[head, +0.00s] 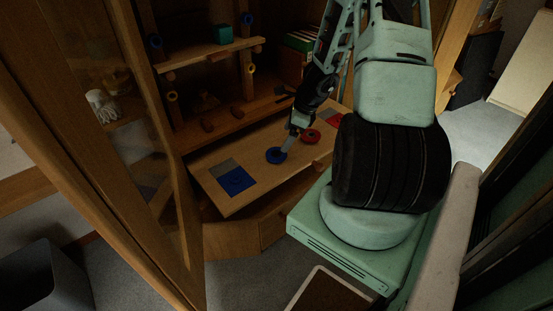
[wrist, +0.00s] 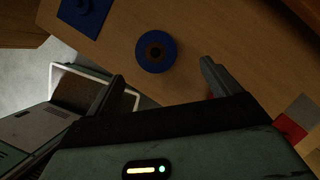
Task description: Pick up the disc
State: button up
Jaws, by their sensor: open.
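A blue disc with a dark centre (head: 276,155) lies flat on the light wooden board. It also shows in the wrist view (wrist: 156,50), whole, slightly beyond my fingertips and between their lines. A red disc (head: 310,135) lies to its right, beside my gripper. My gripper (head: 289,144) points down at the board close to the blue disc. In the wrist view my gripper (wrist: 163,73) has its fingers wide apart with nothing between them. I cannot tell how high the fingertips are above the board.
The board (head: 222,193) carries a blue square (head: 235,181) on the left and a red square (head: 333,118) on the right, with grey patches near them. Behind it stands a wooden rack (head: 210,49) with pegs and a teal cube (head: 223,34). A wooden-framed glass door (head: 110,150) stands at the left.

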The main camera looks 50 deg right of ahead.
aim_at(277, 153)
jog(key=b+x, duration=0.1)
jog(key=x, duration=0.1)
jog(key=b+x, duration=0.1)
jog(key=x, duration=0.1)
jog(key=b+x, duration=0.1)
jog(key=x, duration=0.1)
jog(key=shift+a+f, duration=0.25)
jog(key=shift+a, duration=0.15)
jog(key=c, duration=1.1)
